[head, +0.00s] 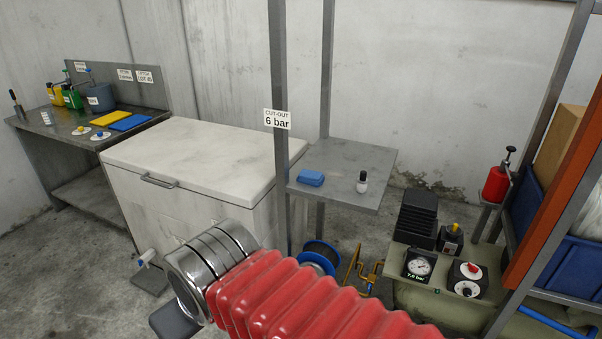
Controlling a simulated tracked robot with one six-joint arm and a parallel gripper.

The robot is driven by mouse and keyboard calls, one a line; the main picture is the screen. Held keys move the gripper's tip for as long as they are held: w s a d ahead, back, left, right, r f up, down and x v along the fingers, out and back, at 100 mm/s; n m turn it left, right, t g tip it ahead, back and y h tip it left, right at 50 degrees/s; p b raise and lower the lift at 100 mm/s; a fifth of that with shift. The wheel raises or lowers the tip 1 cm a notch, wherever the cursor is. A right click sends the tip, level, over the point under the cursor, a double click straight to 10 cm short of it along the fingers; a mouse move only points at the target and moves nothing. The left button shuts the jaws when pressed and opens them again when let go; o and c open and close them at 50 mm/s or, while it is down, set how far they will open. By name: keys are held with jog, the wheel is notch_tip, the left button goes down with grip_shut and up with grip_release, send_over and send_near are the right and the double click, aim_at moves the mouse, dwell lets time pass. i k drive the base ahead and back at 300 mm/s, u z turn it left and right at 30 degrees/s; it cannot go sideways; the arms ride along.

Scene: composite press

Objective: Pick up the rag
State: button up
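A small folded blue cloth (310,178), which looks like a rag, lies on the left part of a grey metal shelf (338,202). A flat yellow cloth (110,117) and a flat blue cloth (131,122) lie on the steel bench at the left. My arm crosses the bottom of the head view with red bellows and a chrome end, well below the shelf. I cannot make out the fingers of my gripper for certain. Dark grey blocks show beside the chrome end, but I cannot tell whether they are fingers.
A grey post (279,165) with a "6 bar" label rises at the shelf's left edge. A white chest (195,160) stands left. A gauge (420,265) and a red-knobbed box (467,279) sit at right.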

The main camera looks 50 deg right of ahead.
aim_at(311, 178)
jog(key=z, duration=0.3)
jog(key=i, duration=0.7)
jog(key=z, duration=0.65)
jog(key=i, duration=0.5)
jog(key=z, duration=0.35)
